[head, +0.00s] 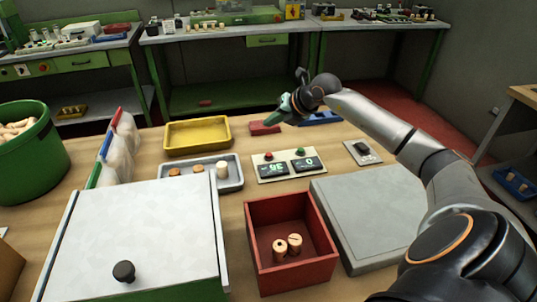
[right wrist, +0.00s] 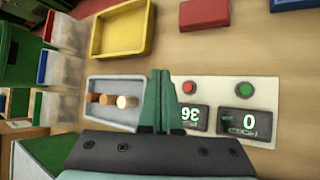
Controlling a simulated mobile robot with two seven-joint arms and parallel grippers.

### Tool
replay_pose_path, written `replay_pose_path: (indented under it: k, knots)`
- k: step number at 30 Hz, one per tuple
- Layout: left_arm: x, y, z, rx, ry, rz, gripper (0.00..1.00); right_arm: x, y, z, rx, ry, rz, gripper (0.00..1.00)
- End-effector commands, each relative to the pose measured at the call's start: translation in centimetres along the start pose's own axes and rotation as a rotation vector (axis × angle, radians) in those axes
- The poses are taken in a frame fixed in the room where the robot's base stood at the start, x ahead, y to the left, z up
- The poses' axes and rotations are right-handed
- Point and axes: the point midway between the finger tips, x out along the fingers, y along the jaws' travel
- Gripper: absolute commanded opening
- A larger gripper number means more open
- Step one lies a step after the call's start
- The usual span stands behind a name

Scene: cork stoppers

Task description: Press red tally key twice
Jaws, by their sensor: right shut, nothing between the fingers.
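A pale tally panel (head: 287,167) lies on the table, with a red key (head: 268,156) at its back left and a green key (head: 300,153) to the right. The left display looks like 36; the right reads 0. In the right wrist view the red key (right wrist: 190,88) is clear, and the green key (right wrist: 244,90) is farther right. My right gripper (head: 270,121) is shut and empty, raised above the table behind the panel. Its fingers (right wrist: 160,75) show just left of the red key, apart from it. My left gripper is not in view.
A grey tray (head: 238,183) with corks lies left of the panel, and a yellow tray (head: 198,135) behind it. A red box (head: 252,232) holding corks stands in front. A red block (head: 259,128) lies behind, and a grey slab (head: 370,205) front right.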

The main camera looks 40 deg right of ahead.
Motion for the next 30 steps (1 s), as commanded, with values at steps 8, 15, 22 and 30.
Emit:
replay_pose_path:
  k: [8,15,22,30]
  knots:
    - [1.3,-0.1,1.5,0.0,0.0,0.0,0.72,1.8,-1.3,-1.4,0.001,0.001,0.0,0.0]
    - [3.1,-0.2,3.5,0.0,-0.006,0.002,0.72,4.3,-3.1,-3.2,0.001,0.001,0.001,0.0]
    - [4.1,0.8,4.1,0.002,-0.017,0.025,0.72,5.9,-4.3,-4.3,0.0,0.001,0.0,0.0]
    - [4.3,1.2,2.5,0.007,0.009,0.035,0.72,6.1,-4.4,-4.4,0.0,0.0,0.0,0.0]
